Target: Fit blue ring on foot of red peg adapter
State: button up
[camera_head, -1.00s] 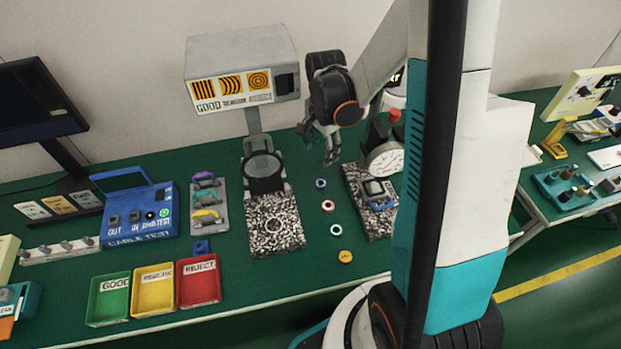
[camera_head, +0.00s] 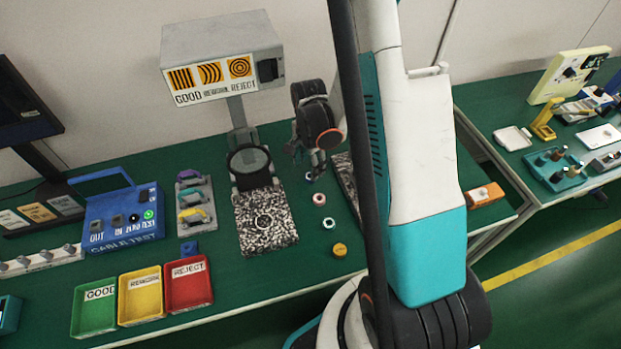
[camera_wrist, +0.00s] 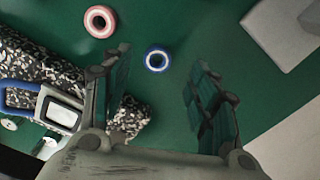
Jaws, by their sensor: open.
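The blue ring (camera_wrist: 157,60) lies flat on the green bench top and shows between my fingers in the wrist view. In the head view the blue ring (camera_head: 310,177) is a small dark ring just below my fingers. My gripper (camera_head: 312,166) points down at it with its fingers open. In the wrist view my gripper (camera_wrist: 160,58) has one finger on each side of the ring with clear gaps, and holds nothing. I cannot make out how high the fingertips are above the bench. I cannot pick out a red peg adapter in either current view.
A pink ring (camera_head: 319,199), a pale ring (camera_head: 328,222) and a yellow round piece (camera_head: 340,249) lie in a row toward the front. A speckled plate (camera_head: 265,235) is left of them; another (camera_head: 345,172) is partly behind my arm. Green bench (camera_head: 225,285) is bare in front.

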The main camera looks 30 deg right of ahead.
notch_tip(320, 180, down, 5)
jog(key=shift+s+d+r+b, duration=0.1)
jog(key=shift+d+b, duration=0.05)
jog(key=shift+b, duration=0.75)
jog(key=shift+r, duration=0.1)
jog(key=shift+c, duration=0.6)
jog(key=c, duration=1)
jog(key=shift+o, duration=0.2)
jog(key=shift+r, duration=0.1)
